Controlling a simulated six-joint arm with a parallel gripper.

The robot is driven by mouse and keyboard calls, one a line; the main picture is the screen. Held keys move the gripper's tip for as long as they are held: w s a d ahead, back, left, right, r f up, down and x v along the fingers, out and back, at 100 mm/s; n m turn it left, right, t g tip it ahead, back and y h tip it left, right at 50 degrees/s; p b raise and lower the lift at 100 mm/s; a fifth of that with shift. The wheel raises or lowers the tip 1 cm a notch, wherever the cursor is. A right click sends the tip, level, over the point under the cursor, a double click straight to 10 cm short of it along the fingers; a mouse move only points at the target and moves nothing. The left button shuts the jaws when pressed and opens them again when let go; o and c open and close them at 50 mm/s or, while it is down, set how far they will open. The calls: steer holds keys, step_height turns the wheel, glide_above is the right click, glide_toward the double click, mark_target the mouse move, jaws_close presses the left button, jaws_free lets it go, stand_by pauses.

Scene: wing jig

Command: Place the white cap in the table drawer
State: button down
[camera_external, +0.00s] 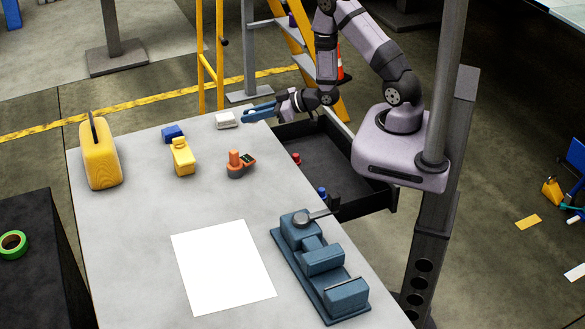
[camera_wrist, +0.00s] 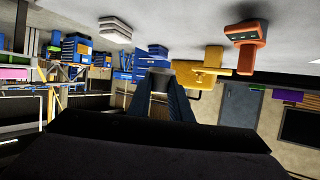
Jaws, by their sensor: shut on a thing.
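My gripper (camera_external: 246,113) has long blue fingers and hangs by the table's far right corner, just right of a small white block-like thing (camera_external: 226,119). That white thing also shows in the wrist view (camera_wrist: 115,23), on the table and apart from the fingers. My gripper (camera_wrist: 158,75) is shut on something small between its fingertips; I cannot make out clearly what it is. I cannot tell which of these is the white cap. The table drawer (camera_external: 330,150) is pulled open on the table's right side.
On the table (camera_external: 130,235) are a blue block (camera_external: 173,133), a yellow clamp-like tool (camera_external: 182,157), an orange part (camera_external: 235,164), a yellow tool (camera_external: 99,155), a white sheet (camera_external: 222,266) and a blue vise (camera_external: 320,262). A yellow ladder (camera_external: 203,60) stands behind.

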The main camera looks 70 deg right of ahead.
steer(key=s+d+f+m+h+p, duration=0.5)
steer(key=s+d+f, duration=0.3)
steer(key=s+d, duration=0.4)
steer(key=s+a+f+m+h+p, duration=0.1)
steer(key=s+a+f+p, duration=0.15)
steer(key=s, duration=0.25)
steer(key=s+a+f+h+p, duration=0.1)
steer(key=s+a+f, duration=0.2)
steer(key=s+f, duration=0.15)
steer(key=w+a+r+n+y, duration=0.2)
steer(key=w+r+n+y, duration=0.1)
steer(key=r, duration=0.4)
steer(key=shift+w+n+y, duration=0.15)
steer(key=shift+n+y, duration=0.25)
steer(key=shift+y, duration=0.3)
